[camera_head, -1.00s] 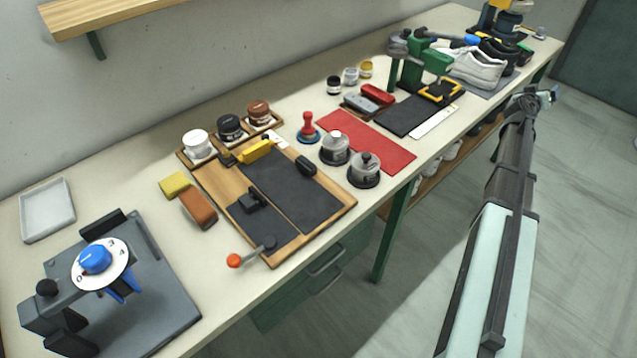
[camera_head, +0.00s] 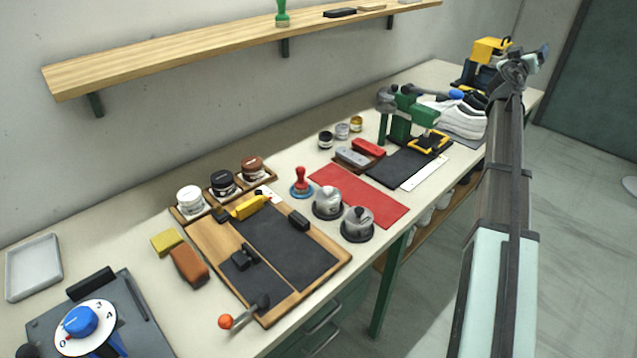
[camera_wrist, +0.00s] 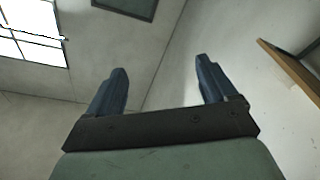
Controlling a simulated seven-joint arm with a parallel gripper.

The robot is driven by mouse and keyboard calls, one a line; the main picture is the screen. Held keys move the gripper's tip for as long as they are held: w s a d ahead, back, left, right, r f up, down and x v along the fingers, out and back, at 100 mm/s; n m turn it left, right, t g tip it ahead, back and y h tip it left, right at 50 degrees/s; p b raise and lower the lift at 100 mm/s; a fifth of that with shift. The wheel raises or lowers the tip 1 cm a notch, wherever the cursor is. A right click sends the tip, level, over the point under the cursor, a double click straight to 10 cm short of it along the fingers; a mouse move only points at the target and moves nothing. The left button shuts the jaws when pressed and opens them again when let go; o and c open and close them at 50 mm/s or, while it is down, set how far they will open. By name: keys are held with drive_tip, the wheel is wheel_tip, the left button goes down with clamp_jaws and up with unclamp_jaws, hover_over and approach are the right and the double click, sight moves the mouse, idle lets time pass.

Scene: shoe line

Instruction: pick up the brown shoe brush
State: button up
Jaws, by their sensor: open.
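The brown shoe brush (camera_head: 188,267) appears as a brown, rounded block lying on the left part of the bench in the head view. It lies beside a yellow sponge (camera_head: 166,242) and the wooden board's left edge; its bristles cannot be made out. My gripper (camera_head: 528,62) is at the far right end of my outstretched arm, raised and well away from the brush. In the wrist view its two dark fingers (camera_wrist: 160,78) are apart with nothing between them. The brush is not in the wrist view.
The wooden board (camera_head: 208,246) with black pads stands right of the brush. A dial machine (camera_head: 128,309) is front left, a grey tray (camera_head: 34,268) behind it. Knobbed grey pots (camera_head: 357,225) and a green press (camera_head: 402,120) stand further right. A wall shelf (camera_head: 180,62) overhangs the bench.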

drive_tip(key=w+a+f+m+g+y, duration=0.1)
drive_tip(key=w+a+f+y, duration=0.15)
drive_tip(key=a, duration=1.35)
drive_tip(key=s+a+f+n+g+y, duration=0.1)
drive_tip(key=s+a+f+g+y, duration=0.2)
drive_tip(key=a, duration=1)
drive_tip(key=s+a+f+n+y, duration=0.1)
drive_tip(key=s+a+f, duration=0.25)
drive_tip(key=a, duration=0.95)
drive_tip(key=s+a+f+n+g+y, duration=0.15)
drive_tip(key=a+f, duration=0.35)
drive_tip(key=a, duration=0.8)
drive_tip(key=n+g+y, duration=0.5)
drive_tip(key=n+g, duration=0.4)
drive_tip(key=g, duration=0.1)
hover_over(188, 259)
wheel_tip(188, 259, down, 6)
drive_tip(key=shift+m+t, duration=0.25)
drive_tip(key=shift+f, duration=6.6)
